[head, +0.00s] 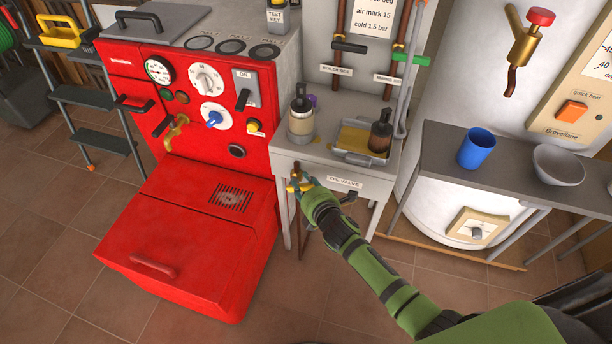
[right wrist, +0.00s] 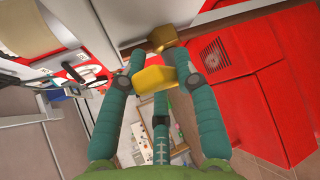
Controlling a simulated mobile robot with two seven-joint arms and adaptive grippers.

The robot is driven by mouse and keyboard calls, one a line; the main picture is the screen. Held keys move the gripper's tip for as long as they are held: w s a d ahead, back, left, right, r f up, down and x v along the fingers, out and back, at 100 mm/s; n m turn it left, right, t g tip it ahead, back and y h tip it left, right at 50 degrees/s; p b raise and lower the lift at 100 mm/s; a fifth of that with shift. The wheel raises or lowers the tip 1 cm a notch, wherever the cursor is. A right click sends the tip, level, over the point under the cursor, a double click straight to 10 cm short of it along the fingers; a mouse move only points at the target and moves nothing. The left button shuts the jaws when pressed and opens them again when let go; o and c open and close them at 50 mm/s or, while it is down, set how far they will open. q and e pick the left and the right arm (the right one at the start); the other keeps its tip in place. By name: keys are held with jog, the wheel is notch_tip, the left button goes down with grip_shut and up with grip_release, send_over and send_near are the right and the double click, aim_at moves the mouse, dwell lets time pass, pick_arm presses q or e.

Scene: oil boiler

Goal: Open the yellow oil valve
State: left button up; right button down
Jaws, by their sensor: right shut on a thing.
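The yellow oil valve shows as a small patch of yellow (head: 294,187) at the front left of the small grey table, below the plate marked OIL VALVE (head: 345,182). My right gripper (head: 301,184) is shut on it, and my fingers partly hide it in the head view. In the right wrist view, a yellow block-like part of the valve (right wrist: 152,80) lies between my green fingers. A second yellow part (right wrist: 163,39) shows just beyond the fingertips. How far the valve is turned cannot be told. My left gripper is not in view.
The red boiler (head: 190,215) stands left of the valve. The grey table (head: 283,157) above it carries an oil can (head: 301,120) and a tray (head: 358,155) with a dark bottle. A grey bench with a blue cup (head: 476,148) and a bowl (head: 558,165) stands to the right.

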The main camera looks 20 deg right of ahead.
jog(key=n+g+h+p, duration=0.1)
jog(key=p, duration=0.1)
jog(key=a+r+g+p, duration=0.1)
jog(key=p, duration=0.2)
jog(key=w+r+n+g+h+p, duration=0.1)
jog(key=p, duration=0.2)
jog(key=shift+w+a+r+n+h, duration=0.1)
jog(key=shift+a+r+n+h, duration=0.05)
jog(key=shift+a+n+h, duration=0.15)
jog(key=shift+w+a+g+h+p, duration=0.1)
jog(key=shift+a+g+h+p, duration=0.05)
jog(key=shift+g+h+p, duration=0.2)
jog(key=shift+w+a+n+g+h+p, duration=0.35)
jog(key=shift+n+g+h, duration=0.2)
jog(key=shift+n+h, duration=0.2)
jog(key=shift+w+a+f+n+g+h+b, duration=0.25)
jog(key=shift+a+n+g+h+b, duration=0.15)
jog(key=shift+a+n+g+h, duration=0.25)
jog(key=shift+s+d+h, duration=0.1)
jog(key=shift+d+h, duration=0.05)
jog(key=shift+h, duration=0.1)
jog(key=c, duration=0.9)
grip_release()
